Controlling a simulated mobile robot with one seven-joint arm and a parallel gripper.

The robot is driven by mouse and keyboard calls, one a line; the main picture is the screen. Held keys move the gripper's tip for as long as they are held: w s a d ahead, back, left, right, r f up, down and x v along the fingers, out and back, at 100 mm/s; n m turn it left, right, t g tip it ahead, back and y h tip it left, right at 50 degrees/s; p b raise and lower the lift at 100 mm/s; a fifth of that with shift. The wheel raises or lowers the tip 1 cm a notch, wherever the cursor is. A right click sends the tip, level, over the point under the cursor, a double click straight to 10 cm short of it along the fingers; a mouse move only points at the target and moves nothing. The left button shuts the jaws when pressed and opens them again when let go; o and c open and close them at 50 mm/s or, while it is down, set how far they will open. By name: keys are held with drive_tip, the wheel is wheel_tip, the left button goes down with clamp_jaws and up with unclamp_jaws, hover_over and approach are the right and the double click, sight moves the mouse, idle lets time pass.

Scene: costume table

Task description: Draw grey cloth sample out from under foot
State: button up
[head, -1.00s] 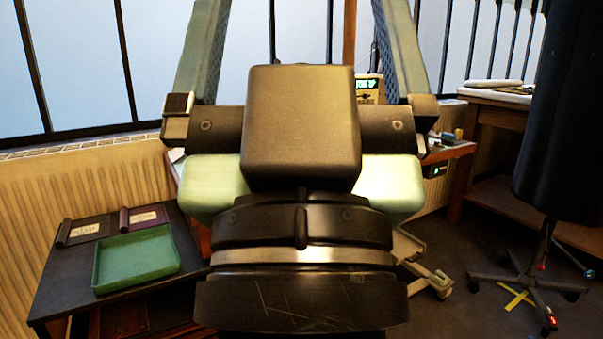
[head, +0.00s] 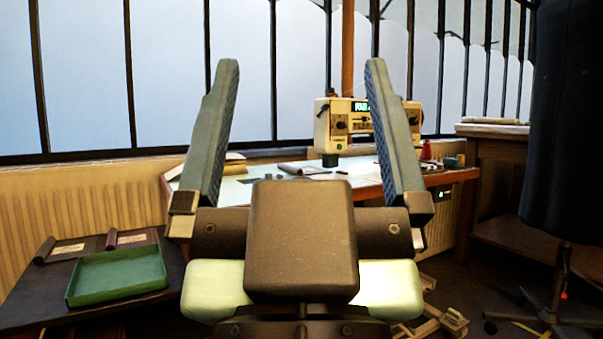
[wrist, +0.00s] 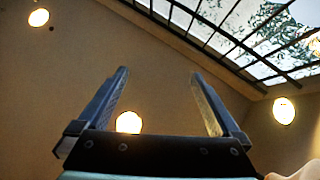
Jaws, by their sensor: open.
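My gripper (head: 300,75) is open and empty, with its two fingers pointing up in the head view. It also shows in the wrist view (wrist: 158,78), with only wall, lamps and roof glazing beyond it. A cream sewing machine (head: 338,135) stands on the worktable (head: 345,172) behind my gripper. My gripper hides much of the table's middle and front.
A green tray (head: 118,277) sits on a dark low table at the left, beside two sample books (head: 133,238). A dark dress form (head: 565,120) stands at the right. A wooden bench (head: 495,150) is behind it. Windows line the back.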

drive_tip(key=shift+r, duration=0.15)
drive_tip(key=c, duration=0.4)
drive_tip(key=shift+r+p, duration=0.4)
drive_tip(key=shift+p, duration=0.2)
drive_tip(key=shift+c, duration=0.9)
wheel_tip(320, 180, up, 55)
drive_tip(key=p, duration=5.5)
drive_tip(key=shift+r, duration=0.15)
drive_tip(key=shift+c, duration=0.9)
drive_tip(key=shift+w, duration=0.1)
drive_tip(key=shift+c, duration=0.2)
